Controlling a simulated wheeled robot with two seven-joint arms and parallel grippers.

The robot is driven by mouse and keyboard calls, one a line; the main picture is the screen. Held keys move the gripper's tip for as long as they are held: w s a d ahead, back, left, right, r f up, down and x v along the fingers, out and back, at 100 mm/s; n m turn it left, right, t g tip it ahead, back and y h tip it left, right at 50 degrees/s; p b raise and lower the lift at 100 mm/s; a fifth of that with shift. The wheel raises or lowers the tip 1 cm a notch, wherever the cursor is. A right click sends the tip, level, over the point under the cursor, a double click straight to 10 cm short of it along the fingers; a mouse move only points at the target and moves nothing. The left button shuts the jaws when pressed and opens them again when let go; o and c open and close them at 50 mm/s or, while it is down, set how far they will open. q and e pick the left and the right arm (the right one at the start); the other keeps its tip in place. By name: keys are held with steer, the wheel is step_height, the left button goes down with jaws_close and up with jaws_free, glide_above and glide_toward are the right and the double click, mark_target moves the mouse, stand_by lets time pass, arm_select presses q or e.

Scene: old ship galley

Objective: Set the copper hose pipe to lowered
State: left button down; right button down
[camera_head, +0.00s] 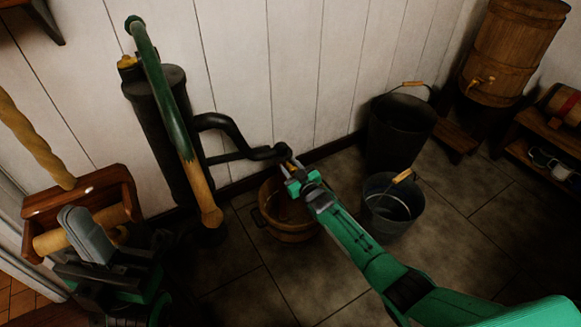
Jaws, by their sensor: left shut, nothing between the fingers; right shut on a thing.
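A dark pump (160,130) with a long green and wooden handle (175,110) stands against the white wall. A dark curved pipe (218,122) runs from the pump to the right, and a second dark length below it ends near my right gripper; I take this as the hose pipe, though it looks black, not copper. My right gripper (289,164) is shut on the pipe's end, above a wooden tub (283,225). The exact grip is small and partly hidden. My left gripper (76,217) is shut and empty at the lower left, in front of a wooden roller box.
A dark bucket (400,130) and a metal bucket (392,210) stand right of the tub. The wooden roller box (80,195) is at the left. A barrel (512,50) and shelf (545,130) are at the right. Floor at lower middle is clear.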

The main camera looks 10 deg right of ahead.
steer(key=shift+s+f, duration=0.1)
steer(key=shift+f, duration=0.2)
steer(key=c, duration=1.3)
jaws_free()
steer(key=o, duration=0.3)
steer(key=shift+o, duration=0.2)
